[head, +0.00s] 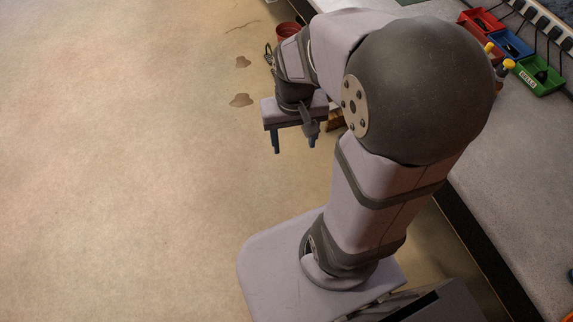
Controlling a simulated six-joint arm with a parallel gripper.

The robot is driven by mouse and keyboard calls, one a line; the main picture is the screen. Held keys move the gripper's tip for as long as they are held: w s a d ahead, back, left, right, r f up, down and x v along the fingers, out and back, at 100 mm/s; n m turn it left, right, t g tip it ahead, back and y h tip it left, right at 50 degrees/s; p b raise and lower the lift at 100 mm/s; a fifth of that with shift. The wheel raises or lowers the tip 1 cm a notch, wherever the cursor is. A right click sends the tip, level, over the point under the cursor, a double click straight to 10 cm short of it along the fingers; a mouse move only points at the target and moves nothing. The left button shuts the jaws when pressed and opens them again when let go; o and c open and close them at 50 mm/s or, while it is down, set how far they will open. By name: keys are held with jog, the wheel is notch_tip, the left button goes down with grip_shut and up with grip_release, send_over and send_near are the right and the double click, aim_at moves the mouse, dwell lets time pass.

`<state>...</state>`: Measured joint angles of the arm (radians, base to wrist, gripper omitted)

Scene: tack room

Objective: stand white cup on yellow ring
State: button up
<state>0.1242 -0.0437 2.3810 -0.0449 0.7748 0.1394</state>
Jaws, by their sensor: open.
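My gripper (294,146) is open and points down over the tan surface. Its two dark fingers stand apart, and I see nothing between them. I cannot make out a white cup or a yellow ring in the head view. My arm covers much of the middle and right, and could hide them. A small orange-brown thing (335,121) shows partly behind my gripper and arm; I cannot tell what it is.
A reddish pot (288,31) stands behind my arm. On the grey bench (500,170) at right are red (481,21), blue (511,45) and green (541,79) bins, yellow-topped items (508,65) and dark cables. The tan surface (130,170) at left is clear, with brown stains (242,100).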

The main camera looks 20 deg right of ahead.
jog(key=s+a+f+n, duration=0.2)
jog(key=s+a, duration=0.2)
jog(key=s, duration=0.1)
jog(key=shift+n, duration=0.3)
